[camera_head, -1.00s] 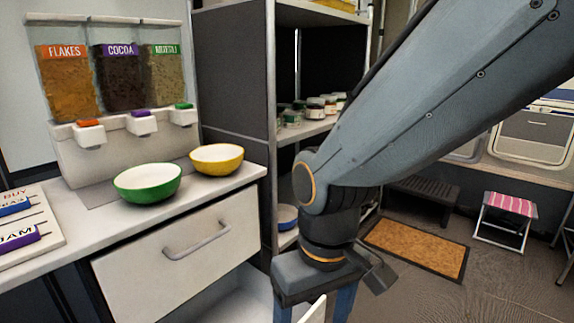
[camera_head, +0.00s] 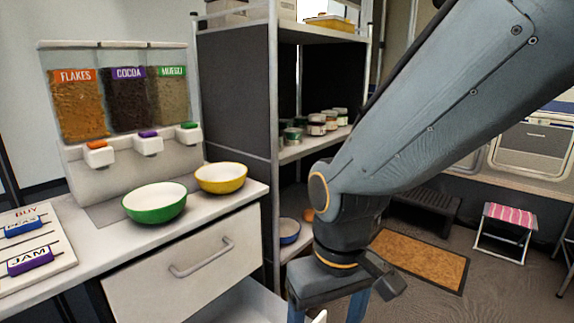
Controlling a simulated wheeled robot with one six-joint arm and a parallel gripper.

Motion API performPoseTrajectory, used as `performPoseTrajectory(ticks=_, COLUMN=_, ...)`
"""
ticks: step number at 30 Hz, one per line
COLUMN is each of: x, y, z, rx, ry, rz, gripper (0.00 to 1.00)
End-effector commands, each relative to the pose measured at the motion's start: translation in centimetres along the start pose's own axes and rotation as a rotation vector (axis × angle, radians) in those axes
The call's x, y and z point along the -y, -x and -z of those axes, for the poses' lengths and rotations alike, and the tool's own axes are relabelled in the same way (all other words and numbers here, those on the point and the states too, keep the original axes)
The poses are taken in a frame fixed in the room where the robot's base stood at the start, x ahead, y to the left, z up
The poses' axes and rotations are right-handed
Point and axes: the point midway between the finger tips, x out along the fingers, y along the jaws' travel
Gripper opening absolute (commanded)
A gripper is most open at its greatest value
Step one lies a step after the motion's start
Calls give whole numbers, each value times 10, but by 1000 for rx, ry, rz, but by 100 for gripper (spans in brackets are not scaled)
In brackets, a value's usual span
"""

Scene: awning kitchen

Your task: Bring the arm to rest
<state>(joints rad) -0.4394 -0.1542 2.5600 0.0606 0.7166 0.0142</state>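My arm comes in from the upper right and bends down at its wrist. My gripper (camera_head: 328,311) points downward at the bottom of the picture, right of the drawer front. Its blue fingers run off the bottom edge, so the fingertips are hidden.
A green bowl (camera_head: 155,214) and a yellow bowl (camera_head: 221,188) stand on the counter (camera_head: 90,251) below the cereal dispenser (camera_head: 90,176). An open drawer (camera_head: 195,268) juts out beneath. Shelves with jars stand behind my wrist. A pink stool (camera_head: 505,222) and brown mat (camera_head: 425,261) lie right.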

Motion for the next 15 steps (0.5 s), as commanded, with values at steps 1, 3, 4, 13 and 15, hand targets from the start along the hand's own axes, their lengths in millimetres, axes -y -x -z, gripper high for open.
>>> performPoseTrajectory(ticks=1, x=-3, y=9, z=-2, rx=1, ry=-13, rz=-1, gripper=72)
performPoseTrajectory(ticks=3, x=-7, y=16, z=-3, rx=1, ry=-29, rz=-3, gripper=72)
performPoseTrajectory(ticks=4, x=-10, y=20, z=-4, rx=1, ry=-38, rz=-4, gripper=72)
performPoseTrajectory(ticks=13, x=-44, y=75, z=-17, rx=4, ry=-159, rz=-18, gripper=72)
performPoseTrajectory(ticks=15, x=-53, y=89, z=-21, rx=3, ry=-190, rz=-21, gripper=72)
